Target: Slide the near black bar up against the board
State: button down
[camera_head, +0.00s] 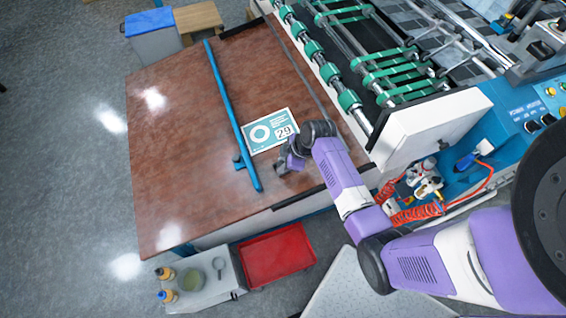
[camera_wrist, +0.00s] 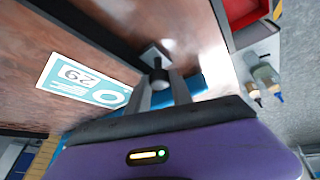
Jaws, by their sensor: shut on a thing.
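The board (camera_head: 270,131) is a white and teal printed sheet marked 29, lying flat on the brown table. It also shows in the wrist view (camera_wrist: 84,86). The near black bar (camera_wrist: 95,38) runs beside it, with a narrow strip of bare table between them. The bar ends at a small pale block with a black knob. My gripper (camera_wrist: 160,82) is shut on this knob.
A long blue bar (camera_head: 228,107) lies across the table, left of the board. A black strip (camera_head: 300,197) lies along the near table edge, another dark one (camera_head: 242,30) at the far edge. Green rollers (camera_head: 348,100) stand at the right. A red tray (camera_head: 278,255) sits below the table.

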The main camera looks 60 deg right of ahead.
jog(key=w+d+b, duration=0.1)
jog(key=w, duration=0.1)
jog(key=w+d+b, duration=0.1)
jog(key=w+d, duration=0.1)
jog(key=w+d+b, duration=0.1)
jog(key=w+b, duration=0.1)
jog(key=shift+w+d+f, duration=0.1)
jog(key=shift+d+f, duration=0.05)
jog(key=shift+d, duration=0.05)
jog(key=shift+w+d, duration=0.15)
jog(key=shift+w, duration=0.15)
jog(key=c, duration=1.1)
grip_release()
jog(key=shift+c, duration=0.2)
jog(key=v, duration=0.8)
